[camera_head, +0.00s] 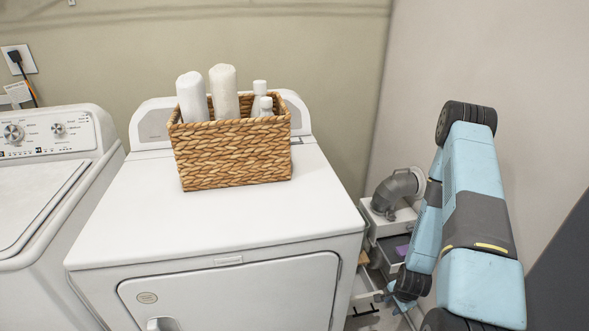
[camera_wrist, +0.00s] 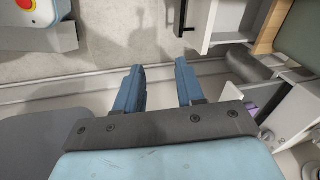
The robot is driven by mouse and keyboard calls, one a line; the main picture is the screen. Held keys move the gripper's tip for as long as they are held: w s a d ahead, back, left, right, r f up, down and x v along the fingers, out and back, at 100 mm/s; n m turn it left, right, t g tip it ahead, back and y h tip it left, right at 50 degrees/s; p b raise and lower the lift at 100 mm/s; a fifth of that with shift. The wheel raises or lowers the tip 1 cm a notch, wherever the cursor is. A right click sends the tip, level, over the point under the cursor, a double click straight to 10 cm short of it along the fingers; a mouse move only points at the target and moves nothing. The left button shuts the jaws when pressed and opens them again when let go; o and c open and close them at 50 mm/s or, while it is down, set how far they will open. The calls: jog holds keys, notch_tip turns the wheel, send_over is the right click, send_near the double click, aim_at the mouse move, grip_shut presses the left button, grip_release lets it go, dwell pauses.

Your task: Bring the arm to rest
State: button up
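My arm (camera_head: 475,190) is folded beside the dryer on the right of the head view, with its upper links raised and its forearm hanging down. My gripper (camera_wrist: 160,76) shows in the wrist view with two blue fingers apart and nothing between them, over the floor. In the head view the gripper (camera_head: 400,303) is small and partly hidden, low beside the drawers and to the right of the dryer.
A white dryer (camera_head: 225,235) carries a wicker basket (camera_head: 230,155) with white rolls and bottles. A washer (camera_head: 40,190) stands at the left. White drawers (camera_head: 365,288) stand open near my gripper, below a grey duct elbow (camera_head: 395,187). A wall is close on the right.

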jog(key=w+a+r+n+t, duration=0.1)
jog(key=w+r+n, duration=0.3)
jog(key=r, duration=1.1)
jog(key=w+r+n, duration=0.1)
jog(key=w+r, duration=0.5)
jog(key=r, duration=0.8)
jog(key=s+a+r+n+t, duration=0.1)
jog(key=s+a+r+n, duration=0.1)
jog(key=r, duration=0.7)
jog(key=s+a+r+n, duration=0.1)
jog(key=s+a+r, duration=0.15)
jog(key=r, duration=0.65)
jog(key=s+a+r+n, duration=0.2)
jog(key=s+r, duration=0.7)
jog(key=s, duration=0.1)
jog(key=s+a+r+n+t, duration=0.1)
jog(key=s+a+r+n, duration=0.2)
jog(key=s+r, duration=0.6)
jog(key=shift+s+n, duration=0.3)
jog(key=shift+s, duration=0.4)
